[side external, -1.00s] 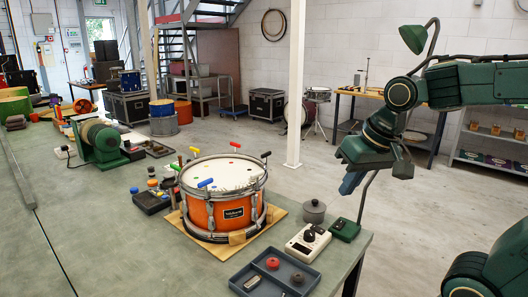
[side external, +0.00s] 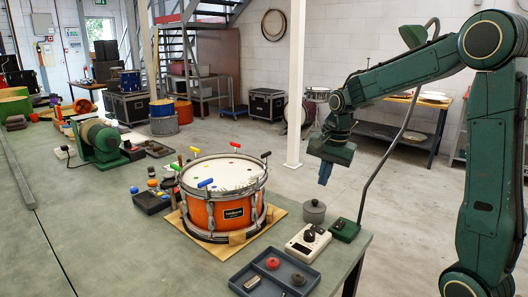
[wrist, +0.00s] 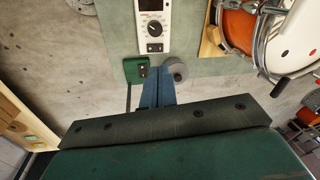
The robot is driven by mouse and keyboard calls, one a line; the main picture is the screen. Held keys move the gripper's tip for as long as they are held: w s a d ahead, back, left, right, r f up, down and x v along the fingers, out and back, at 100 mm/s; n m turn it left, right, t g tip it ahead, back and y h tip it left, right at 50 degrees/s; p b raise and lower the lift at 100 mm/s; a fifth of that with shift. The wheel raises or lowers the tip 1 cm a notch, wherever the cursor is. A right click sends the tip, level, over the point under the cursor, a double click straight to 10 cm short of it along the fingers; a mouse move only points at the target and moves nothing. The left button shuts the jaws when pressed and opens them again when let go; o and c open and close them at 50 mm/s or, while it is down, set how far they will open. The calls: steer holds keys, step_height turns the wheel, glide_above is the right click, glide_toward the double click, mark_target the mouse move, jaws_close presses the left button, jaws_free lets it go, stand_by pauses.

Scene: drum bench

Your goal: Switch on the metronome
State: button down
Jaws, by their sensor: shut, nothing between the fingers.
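The metronome (side external: 307,243) is a white box with a black dial, lying on the bench near its right front corner. In the wrist view the metronome (wrist: 143,32) is at the top centre, with a dark display, the dial and a small dark strip at its near end. The switch's position is too small to tell. My gripper (side external: 324,181) has blue fingers, shut and empty, pointing down in the air above and beyond the metronome, clear of it. In the wrist view my gripper (wrist: 158,72) shows below the metronome's near end.
The green lamp base (side external: 344,230) with its tall bent stem stands beside the metronome. A grey lidded pot (side external: 314,211) is close by. An orange drum (side external: 228,211) stands left on a wooden board. A dark tray (side external: 246,272) with small items lies in front.

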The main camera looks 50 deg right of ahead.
mark_target(313, 226)
steer(key=shift+w+d+f+m+g, duration=0.1)
steer(key=shift+w+d+f+m, duration=0.2)
steer(key=shift+d+f+m, duration=0.25)
steer(key=shift+w+d+f+m+g, duration=0.1)
steer(key=shift+w+d+f+m, duration=0.2)
steer(key=shift+d+f, duration=0.35)
steer(key=shift+w+d+f+m+g, duration=0.1)
steer(key=shift+w+d+f+m, duration=0.3)
steer(key=shift+d, duration=0.35)
steer(key=shift+s+f, duration=0.1)
steer(key=f, duration=0.4)
steer(key=w+f, duration=0.1)
steer(key=f, duration=0.8)
steer(key=shift+w+f, duration=0.3)
steer(key=shift+f, duration=0.1)
steer(key=shift+w+f, duration=0.1)
steer(key=shift+f, duration=0.1)
steer(key=shift+s+r, duration=0.1)
steer(key=shift+s, duration=0.1)
steer(key=shift+s+r, duration=0.2)
steer(key=shift+s, duration=0.35)
